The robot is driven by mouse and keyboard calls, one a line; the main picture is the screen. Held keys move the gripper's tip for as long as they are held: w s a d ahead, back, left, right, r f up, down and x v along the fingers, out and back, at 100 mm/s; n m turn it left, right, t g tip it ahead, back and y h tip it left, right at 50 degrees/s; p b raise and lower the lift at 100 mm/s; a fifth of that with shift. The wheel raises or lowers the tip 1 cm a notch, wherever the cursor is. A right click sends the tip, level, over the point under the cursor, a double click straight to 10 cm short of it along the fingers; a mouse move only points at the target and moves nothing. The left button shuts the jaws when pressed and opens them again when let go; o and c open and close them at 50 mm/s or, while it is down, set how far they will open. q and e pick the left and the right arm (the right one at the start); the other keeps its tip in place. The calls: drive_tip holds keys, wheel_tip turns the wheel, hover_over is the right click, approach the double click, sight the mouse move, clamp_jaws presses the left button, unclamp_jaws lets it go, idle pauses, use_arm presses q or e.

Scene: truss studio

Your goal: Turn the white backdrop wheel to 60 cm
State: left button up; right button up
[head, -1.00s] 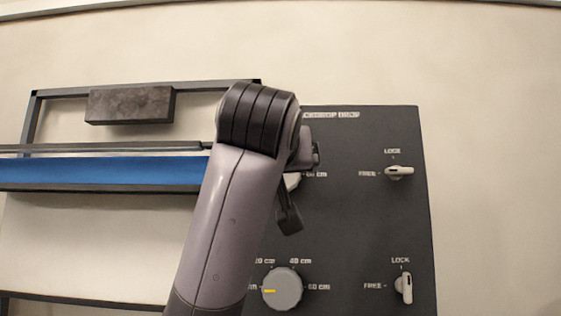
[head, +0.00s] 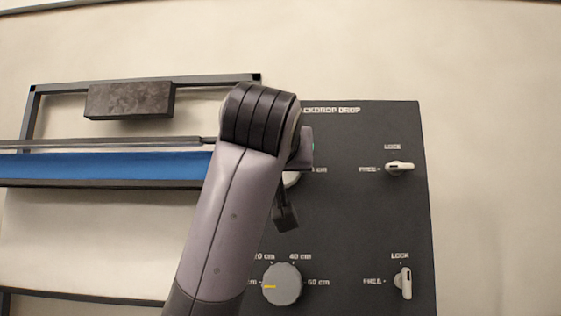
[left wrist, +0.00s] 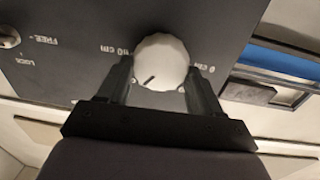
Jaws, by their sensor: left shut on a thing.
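The white backdrop wheel (left wrist: 163,55) is a ribbed knob on the dark panel, seen upside down in the left wrist view. Its dark pointer line points down-left in that view, between the 60 cm label at left and the 0 cm label at right, near a mostly hidden label. My left gripper (left wrist: 160,88) has a finger on each side of the wheel and is shut on it. In the head view my arm hides most of the wheel; only a pale edge (head: 291,180) shows, left of its partly covered 60 cm label. My right gripper is not in view.
On the panel (head: 350,220), a grey wheel (head: 282,285) with a yellow pointer sits below. The upper lever (head: 400,167) lies level, in line with FREE; the lower lever (head: 404,283) stands upright toward LOCK. A blue roll (head: 100,168) and dark block (head: 130,100) are left.

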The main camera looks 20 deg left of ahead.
use_arm(q)
drive_tip(key=m, duration=0.3)
drive_tip(key=m+p, duration=0.1)
drive_tip(key=m, duration=0.3)
drive_tip(key=m+p, duration=0.1)
drive_tip(key=m, duration=0.2)
drive_tip(key=shift+d+m+g, duration=0.25)
drive_tip(key=shift+m+g, duration=0.05)
drive_tip(key=shift+g, duration=0.1)
idle(0.4)
drive_tip(key=o, duration=1.1)
drive_tip(key=shift+c, duration=0.2)
drive_tip(key=b+v, duration=0.1)
drive_tip(key=v, duration=0.6)
